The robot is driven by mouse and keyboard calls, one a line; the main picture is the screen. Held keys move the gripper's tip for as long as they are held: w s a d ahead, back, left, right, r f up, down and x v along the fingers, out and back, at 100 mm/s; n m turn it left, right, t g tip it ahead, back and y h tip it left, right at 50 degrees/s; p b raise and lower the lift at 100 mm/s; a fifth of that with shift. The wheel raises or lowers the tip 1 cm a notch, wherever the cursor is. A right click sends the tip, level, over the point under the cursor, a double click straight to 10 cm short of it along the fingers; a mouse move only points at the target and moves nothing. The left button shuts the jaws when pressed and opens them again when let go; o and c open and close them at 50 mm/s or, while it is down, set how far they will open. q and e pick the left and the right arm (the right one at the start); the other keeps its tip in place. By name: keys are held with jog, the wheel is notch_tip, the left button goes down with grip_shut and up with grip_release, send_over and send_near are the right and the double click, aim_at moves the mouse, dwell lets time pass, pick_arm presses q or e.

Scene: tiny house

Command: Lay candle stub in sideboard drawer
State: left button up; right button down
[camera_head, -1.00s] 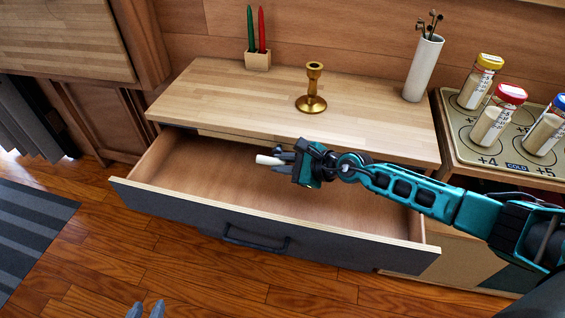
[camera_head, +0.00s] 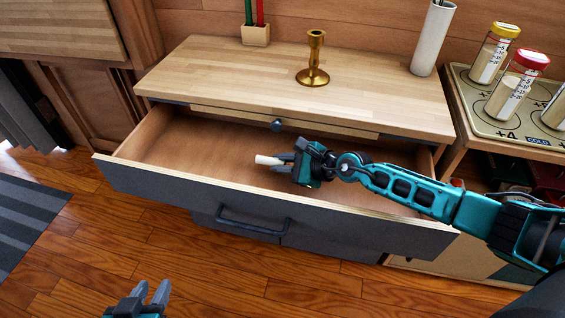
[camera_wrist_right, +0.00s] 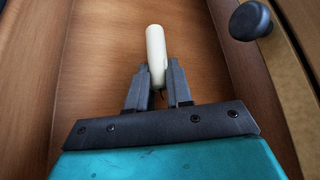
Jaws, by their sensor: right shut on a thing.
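The candle stub (camera_head: 268,160) is a short cream-white cylinder. My right gripper (camera_head: 284,160) is shut on it, and the stub sticks out past the fingertips to the left. In the right wrist view the stub (camera_wrist_right: 156,50) stands out from between the two dark fingers (camera_wrist_right: 158,88), with the wooden drawer bottom behind it. The sideboard drawer (camera_head: 200,182) is pulled open, and its visible floor is empty. The gripper and stub are over the drawer's middle; their exact height above the floor is unclear. My left gripper (camera_head: 152,294) is low at the front left, fingers apart and empty.
The sideboard top (camera_head: 230,80) carries a brass candlestick (camera_head: 313,62), a holder with red and green candles (camera_head: 256,34) and a white vase (camera_head: 432,40). A dark knob (camera_head: 277,125) sits above the drawer's back. Jars (camera_head: 515,88) stand on a tray at right.

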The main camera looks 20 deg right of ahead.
jog(key=c, duration=0.9)
grip_release()
jog(key=shift+c, duration=0.2)
jog(key=p+v, duration=0.1)
jog(key=v, duration=1.2)
jog(key=shift+p, duration=0.3)
jog(key=shift+w, duration=0.1)
